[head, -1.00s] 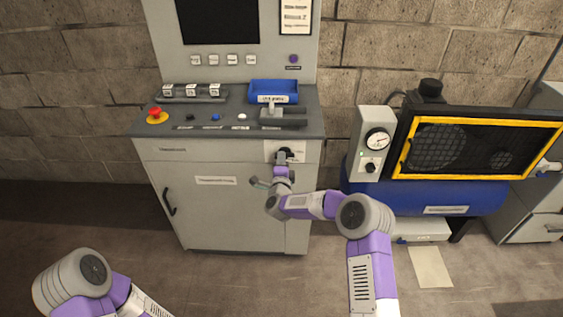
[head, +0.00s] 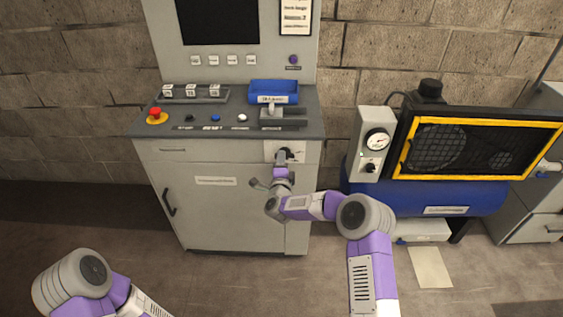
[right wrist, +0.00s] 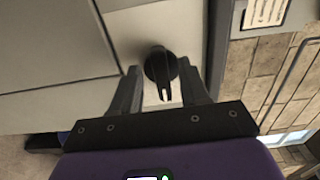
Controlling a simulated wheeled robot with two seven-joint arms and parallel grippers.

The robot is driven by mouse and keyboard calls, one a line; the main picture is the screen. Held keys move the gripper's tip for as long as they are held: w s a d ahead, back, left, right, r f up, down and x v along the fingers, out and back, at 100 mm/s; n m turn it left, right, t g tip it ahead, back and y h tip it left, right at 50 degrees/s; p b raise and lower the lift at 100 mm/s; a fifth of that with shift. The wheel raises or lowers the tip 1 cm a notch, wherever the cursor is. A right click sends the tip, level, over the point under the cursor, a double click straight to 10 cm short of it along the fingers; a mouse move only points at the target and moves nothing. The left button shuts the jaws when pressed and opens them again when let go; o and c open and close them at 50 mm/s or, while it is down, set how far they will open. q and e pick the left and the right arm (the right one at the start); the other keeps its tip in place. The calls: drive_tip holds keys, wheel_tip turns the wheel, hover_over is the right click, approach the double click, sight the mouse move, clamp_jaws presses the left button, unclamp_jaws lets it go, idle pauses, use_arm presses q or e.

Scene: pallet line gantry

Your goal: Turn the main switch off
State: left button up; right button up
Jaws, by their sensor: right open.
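The main switch is a black rotary knob (head: 287,152) on a pale plate (head: 271,149) at the upper right of the grey cabinet's front. It also shows in the right wrist view (right wrist: 160,66), with its narrow grip pointing down the picture. My right gripper (right wrist: 158,72) is open, with one finger on each side of the knob. Gaps show between the fingers and the knob, so it is not clamped. In the head view the right gripper (head: 284,161) partly covers the knob. Only part of my left arm shows at the lower left; its gripper is out of view.
The console top above the switch carries a red emergency button (head: 155,115), small buttons, a blue tray (head: 273,92) and a grey lever block (head: 283,118). A blue compressor (head: 425,197) with a gauge box (head: 371,142) stands close on the right. The floor in front is clear.

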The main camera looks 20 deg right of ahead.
drive_tip(key=p+v, duration=0.1)
drive_tip(key=v, duration=0.6)
drive_tip(key=shift+s, duration=0.1)
drive_tip(key=s+a+f+n+g+y+p, duration=0.1)
drive_tip(key=s+a+f+n+g+y, duration=0.25)
drive_tip(key=s+f+n, duration=0.35)
drive_tip(key=s+a+f+n+g+y+p, duration=0.2)
drive_tip(key=s+a+f+n+g+y, duration=0.15)
drive_tip(key=s+f, duration=0.5)
drive_tip(key=s+f+n+g+y, duration=0.1)
drive_tip(key=s+f+n+g, duration=0.2)
drive_tip(key=s, duration=0.8)
drive_tip(key=s+f+n+g+y+p, duration=0.1)
drive_tip(key=s+f+n+g, duration=0.2)
drive_tip(key=s, duration=0.9)
drive_tip(key=a+n+g, duration=0.1)
drive_tip(key=n+g, duration=0.1)
drive_tip(key=g, duration=0.2)
drive_tip(key=shift+s, duration=0.3)
drive_tip(key=shift+f, duration=0.1)
